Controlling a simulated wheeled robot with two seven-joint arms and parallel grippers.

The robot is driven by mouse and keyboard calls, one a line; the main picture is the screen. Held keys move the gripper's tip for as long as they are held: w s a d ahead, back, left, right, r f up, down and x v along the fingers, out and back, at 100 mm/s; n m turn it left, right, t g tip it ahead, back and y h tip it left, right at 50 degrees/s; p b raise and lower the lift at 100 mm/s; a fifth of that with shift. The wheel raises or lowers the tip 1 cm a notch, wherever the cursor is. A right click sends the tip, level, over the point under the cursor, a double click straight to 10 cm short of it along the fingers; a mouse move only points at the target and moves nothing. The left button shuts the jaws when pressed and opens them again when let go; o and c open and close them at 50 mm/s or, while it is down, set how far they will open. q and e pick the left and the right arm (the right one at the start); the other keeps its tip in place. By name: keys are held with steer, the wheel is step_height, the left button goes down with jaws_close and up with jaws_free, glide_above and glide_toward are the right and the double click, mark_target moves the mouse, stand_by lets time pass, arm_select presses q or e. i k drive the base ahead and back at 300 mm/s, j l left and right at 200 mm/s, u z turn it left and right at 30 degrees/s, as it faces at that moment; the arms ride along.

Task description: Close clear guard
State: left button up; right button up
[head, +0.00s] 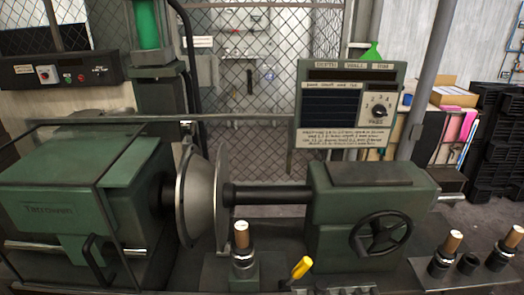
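The clear guard is a see-through panel in a thin dark frame (118,238) at the left, in front of the green headstock (60,200). A black handle (92,262) is on its front, low down. The guard stands to the left of the metal bowl form (196,195), which is uncovered at the front. A thin dark rail (240,117) runs across above the headstock and form. Neither of my grippers shows in the head view.
A dark tailstock shaft (265,194) reaches the form from the green tailstock with a handwheel (381,233). A yellow-handled lever (301,268) and wooden-topped tool posts (241,236) stand in front. A control panel (347,104) hangs above.

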mark_target(106, 284)
steer(key=u, duration=1.6)
